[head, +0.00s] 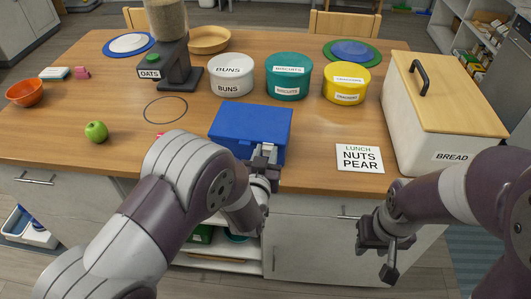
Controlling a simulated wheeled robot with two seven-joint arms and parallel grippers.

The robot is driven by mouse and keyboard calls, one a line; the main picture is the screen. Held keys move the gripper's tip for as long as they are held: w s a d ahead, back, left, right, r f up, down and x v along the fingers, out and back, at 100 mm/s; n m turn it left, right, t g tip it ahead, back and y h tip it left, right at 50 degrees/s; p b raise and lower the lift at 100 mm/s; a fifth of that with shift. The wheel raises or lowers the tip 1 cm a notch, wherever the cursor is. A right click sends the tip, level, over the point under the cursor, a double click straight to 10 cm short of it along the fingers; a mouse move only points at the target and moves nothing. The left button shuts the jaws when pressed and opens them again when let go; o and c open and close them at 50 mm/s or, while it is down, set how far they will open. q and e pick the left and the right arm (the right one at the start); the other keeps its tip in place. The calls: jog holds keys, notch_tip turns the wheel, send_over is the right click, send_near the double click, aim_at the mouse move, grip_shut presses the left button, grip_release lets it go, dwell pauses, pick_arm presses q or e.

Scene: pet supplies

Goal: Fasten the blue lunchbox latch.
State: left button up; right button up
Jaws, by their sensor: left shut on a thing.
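The blue lunchbox (250,122) stands on the wooden counter near its front edge, with its lid down. My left gripper (264,154) is at the front right side of the lunchbox, touching or very close to its front face. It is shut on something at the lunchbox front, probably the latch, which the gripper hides. My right gripper (385,246) hangs in front of the counter at the right, away from the lunchbox. Its fingers look apart, with nothing between them.
A card reading "LUNCH NUTS PEAR" (360,158) lies right of the lunchbox. A bread bin (428,132) stands at the right. White (231,76), teal (289,78) and yellow (346,84) tubs stand behind. A green apple (96,131) and orange bowl (25,92) are at left.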

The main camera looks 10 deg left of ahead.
pick_arm(q)
jog(key=o, duration=1.1)
jog(key=shift+c, duration=0.2)
jog(key=s+a+r, duration=0.1)
jog(key=s, duration=1.1)
jog(key=shift+s+r+b, duration=0.25)
jog(key=shift+r+b, duration=0.1)
jog(key=shift+b, duration=0.05)
